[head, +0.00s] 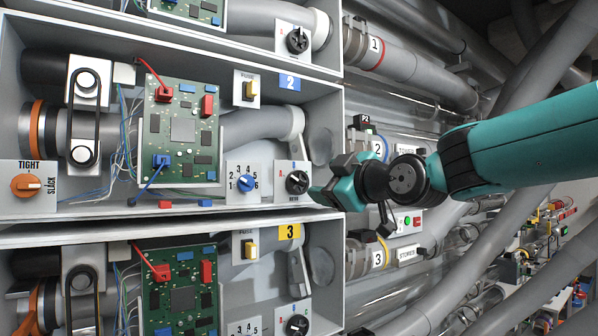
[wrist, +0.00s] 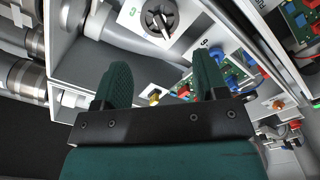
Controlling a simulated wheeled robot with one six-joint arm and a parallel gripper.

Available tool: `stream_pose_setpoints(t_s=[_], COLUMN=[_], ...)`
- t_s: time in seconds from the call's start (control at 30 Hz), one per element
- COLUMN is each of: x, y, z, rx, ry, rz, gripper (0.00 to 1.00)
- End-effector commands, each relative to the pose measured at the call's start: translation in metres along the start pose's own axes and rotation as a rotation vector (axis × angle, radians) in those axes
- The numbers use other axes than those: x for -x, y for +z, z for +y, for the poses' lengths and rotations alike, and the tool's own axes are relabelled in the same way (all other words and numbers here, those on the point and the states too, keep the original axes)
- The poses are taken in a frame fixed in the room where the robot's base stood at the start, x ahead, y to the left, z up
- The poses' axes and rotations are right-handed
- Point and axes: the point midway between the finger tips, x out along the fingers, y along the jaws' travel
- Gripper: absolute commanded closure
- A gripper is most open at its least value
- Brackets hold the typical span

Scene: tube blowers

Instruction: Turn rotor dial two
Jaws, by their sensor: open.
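In the compartment labelled 2 in the head view, a black round dial (head: 297,182) sits on a small white plate at the right end. I take it for rotor dial two; its small label is hard to read. My gripper (head: 328,180) is open and empty, just right of this dial and apart from it. In the wrist view, a black dial (wrist: 158,18) on a white plate with a green letter shows at the top, beyond the gap between the fingers of my gripper (wrist: 162,70). Nothing touches the fingers.
A blue selector knob (head: 246,183) is left of the black dial, and an orange tight/slack knob (head: 26,185) at far left. A green circuit board (head: 180,140) has red and blue plugs. Compartment 3's black dial (head: 297,325) is below. Grey pipes crowd the right.

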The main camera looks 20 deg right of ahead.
Motion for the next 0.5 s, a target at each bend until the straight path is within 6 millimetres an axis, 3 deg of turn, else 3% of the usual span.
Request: stream_pose_setpoints(t_s=[0.2, 0.5], x=[-0.051, -0.092], y=[-0.004, -0.001], z=[0.002, 0.001], rx=[-0.002, -0.001], ry=[-0.005, -0.003], rz=[-0.002, -0.002], gripper=[0.34, 0.34])
